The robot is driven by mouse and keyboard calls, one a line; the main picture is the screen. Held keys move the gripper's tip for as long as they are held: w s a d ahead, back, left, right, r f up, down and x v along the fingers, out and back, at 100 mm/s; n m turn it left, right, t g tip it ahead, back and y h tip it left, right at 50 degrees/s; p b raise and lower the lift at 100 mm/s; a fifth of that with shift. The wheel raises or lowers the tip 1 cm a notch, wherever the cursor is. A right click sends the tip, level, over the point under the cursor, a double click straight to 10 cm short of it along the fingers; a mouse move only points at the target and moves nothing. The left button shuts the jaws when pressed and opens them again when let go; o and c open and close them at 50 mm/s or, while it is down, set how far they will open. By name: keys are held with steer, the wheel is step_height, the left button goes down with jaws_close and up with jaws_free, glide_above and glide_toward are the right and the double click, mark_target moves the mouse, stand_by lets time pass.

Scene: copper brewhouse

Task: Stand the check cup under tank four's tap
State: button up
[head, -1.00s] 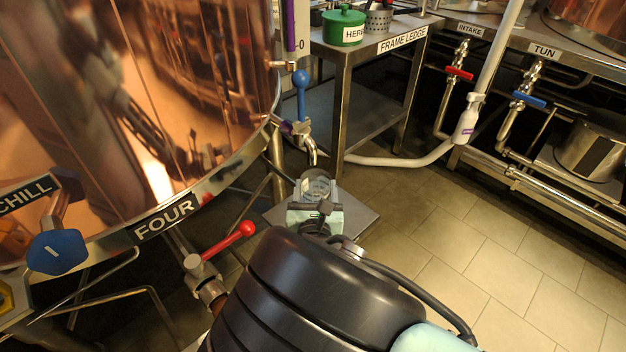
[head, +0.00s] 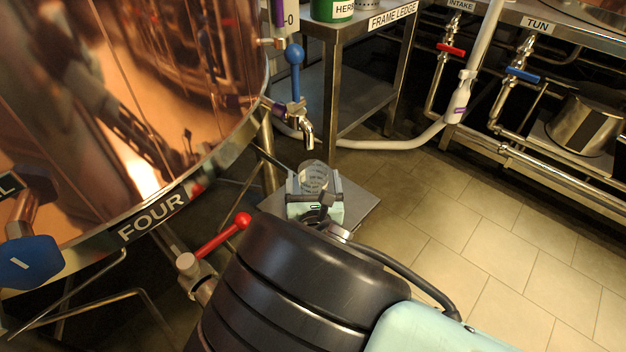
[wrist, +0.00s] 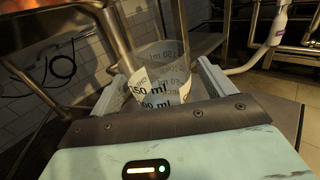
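The check cup (head: 314,176), clear with printed ml marks, is upright just below the spout of tank four's tap (head: 308,132) in the head view. In the wrist view the cup (wrist: 165,75) is between my gripper's fingers (wrist: 165,82), with a gap visible on each side. My gripper (head: 315,187) appears open around the cup. The cup's base is hidden behind my gripper, so I cannot tell exactly how it rests on the grey plate (head: 362,205) below. The tap has a blue lever (head: 295,62) standing upright. The copper tank carries a FOUR label (head: 153,217).
A red-handled valve (head: 222,236) sticks out below the tank, left of my arm. A white hose (head: 395,143) crosses behind. Tiled floor (head: 480,250) at right is clear.

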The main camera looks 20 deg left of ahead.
steer(key=shift+r, duration=0.2)
steer(key=p+v, duration=0.3)
steer(key=v, duration=0.9)
steer(key=shift+f, duration=0.1)
steer(key=w+d+r+m+g+h, duration=0.1)
steer(key=d+r+m+g+h, duration=0.35)
steer(key=d+m+h, duration=0.4)
steer(key=w+d+r+m+g+h, duration=0.1)
steer(key=d+r+m+g+h, duration=0.4)
steer(key=d+m, duration=0.65)
steer(key=s+d+r+m+g+y, duration=0.3)
steer(key=s+r+m, duration=0.3)
steer(key=s+d+r+m+g+y, duration=0.4)
steer(key=s+r+m, duration=0.2)
steer(key=s, duration=0.1)
steer(key=shift+s+r+m, duration=0.2)
steer(key=shift+s+m, duration=0.15)
steer(key=shift+m, duration=0.05)
